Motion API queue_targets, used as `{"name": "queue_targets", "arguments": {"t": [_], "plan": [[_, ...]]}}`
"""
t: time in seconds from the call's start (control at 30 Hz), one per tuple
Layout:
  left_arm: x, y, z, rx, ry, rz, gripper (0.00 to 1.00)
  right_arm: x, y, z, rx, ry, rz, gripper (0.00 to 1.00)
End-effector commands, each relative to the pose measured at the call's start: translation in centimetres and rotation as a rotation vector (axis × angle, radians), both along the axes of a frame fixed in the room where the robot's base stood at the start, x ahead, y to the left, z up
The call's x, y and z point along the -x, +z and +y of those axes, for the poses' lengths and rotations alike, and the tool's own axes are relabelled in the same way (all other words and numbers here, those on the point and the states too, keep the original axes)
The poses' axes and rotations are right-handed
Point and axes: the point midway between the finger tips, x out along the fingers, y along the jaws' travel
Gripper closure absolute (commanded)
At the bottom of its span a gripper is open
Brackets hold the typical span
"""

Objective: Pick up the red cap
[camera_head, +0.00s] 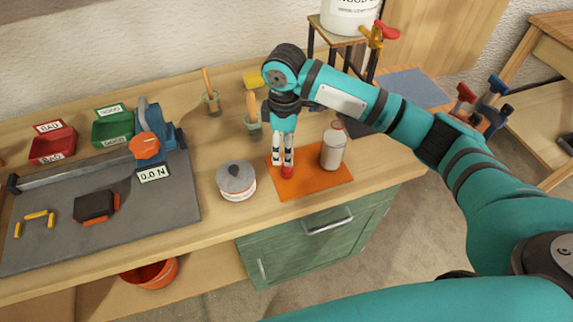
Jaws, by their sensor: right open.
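The red cap (287,173) stands on the orange mat (310,187) near its left part. My right gripper (282,161) points down right over the cap, with its pale fingertips at the cap's upper edge. Its fingers are open with a narrow gap. I cannot tell whether they touch the cap or how far they reach around it. A white bottle (333,150) stands upright on the same mat, to the right of the gripper and apart from it. My left gripper is not in view.
A round grey-lidded tub (237,180) stands left of the mat. Behind the gripper are brushes in glass jars (211,101). A blue and orange force gauge (150,140) stands on a grey plate (150,205). Red (52,143) and green bins (112,127) are at left.

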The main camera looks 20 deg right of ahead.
Motion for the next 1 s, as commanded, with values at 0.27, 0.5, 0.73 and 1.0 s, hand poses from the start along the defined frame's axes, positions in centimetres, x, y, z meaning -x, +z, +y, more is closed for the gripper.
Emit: {"name": "queue_targets", "arguments": {"t": [0.27,0.5,0.73,1.0], "plan": [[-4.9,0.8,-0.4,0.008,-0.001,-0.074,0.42,0.1,-2.9,0.0,0.0,0.0,0.0,0.42],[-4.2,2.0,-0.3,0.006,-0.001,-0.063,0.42,0.7,-5.6,-0.2,0.002,-0.001,0.003,0.42],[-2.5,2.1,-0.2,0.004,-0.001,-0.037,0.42,0.7,-8.0,-0.1,0.0,0.0,-0.001,0.42],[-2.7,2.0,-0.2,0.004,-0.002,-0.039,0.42,0.6,-8.0,-0.1,0.0,0.0,-0.002,0.5]]}}
